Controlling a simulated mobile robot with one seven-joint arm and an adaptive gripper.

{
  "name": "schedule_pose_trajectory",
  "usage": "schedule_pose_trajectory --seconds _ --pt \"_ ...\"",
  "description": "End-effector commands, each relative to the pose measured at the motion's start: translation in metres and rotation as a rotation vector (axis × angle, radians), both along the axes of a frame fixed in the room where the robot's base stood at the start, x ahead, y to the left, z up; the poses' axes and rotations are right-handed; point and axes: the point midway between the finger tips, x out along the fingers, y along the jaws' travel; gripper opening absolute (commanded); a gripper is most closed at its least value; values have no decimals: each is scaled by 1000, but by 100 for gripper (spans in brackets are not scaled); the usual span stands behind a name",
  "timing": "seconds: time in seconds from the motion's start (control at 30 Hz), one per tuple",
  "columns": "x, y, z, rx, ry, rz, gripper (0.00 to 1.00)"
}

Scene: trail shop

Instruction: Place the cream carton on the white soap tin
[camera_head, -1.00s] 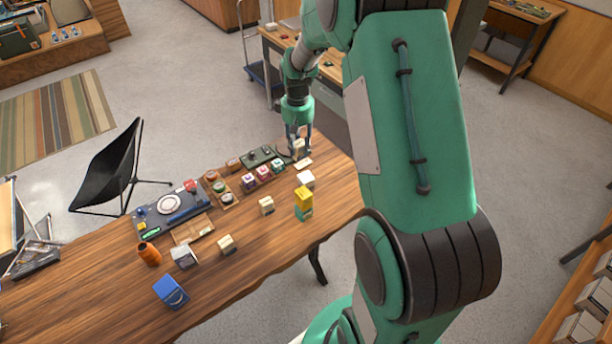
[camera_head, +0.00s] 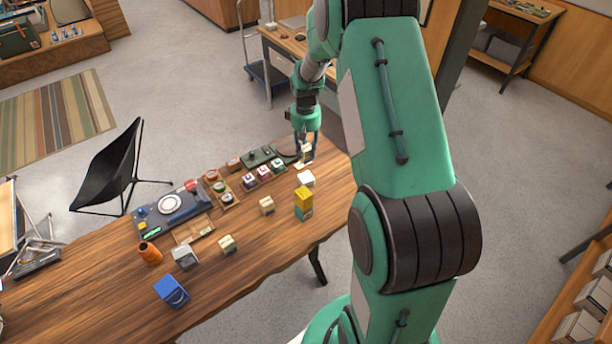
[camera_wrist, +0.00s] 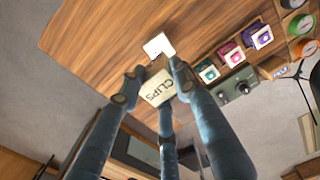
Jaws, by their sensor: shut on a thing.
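My gripper (camera_head: 304,146) is at the far right end of the wooden table, with its fingers pointing down. In the wrist view its fingertips (camera_wrist: 152,84) are shut on a cream carton (camera_wrist: 157,87) lettered "CLIPS". The held carton is small and partly hidden by the fingers in the head view. A white block-like thing, which looks like the white soap tin (camera_head: 306,179), stands on the table just nearer than the gripper. It also shows in the wrist view (camera_wrist: 158,45), just beyond the held carton and apart from it.
A yellow-and-teal stack (camera_head: 303,203) stands near the white tin. Other cream boxes (camera_head: 267,205) stand farther left. Small coloured boxes (camera_head: 263,173) and a dark device (camera_head: 258,156) lie left of my gripper. The near right table surface is bare.

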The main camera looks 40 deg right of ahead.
Motion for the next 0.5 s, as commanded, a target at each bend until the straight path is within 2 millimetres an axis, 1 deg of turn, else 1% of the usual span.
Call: schedule_pose_trajectory --seconds 0.17,0.4,0.5 --pt "-1 0 -16 1 3 0 6" --pt "0 0 -50 0 1 0 6" --pt "0 0 -59 1 1 0 6"
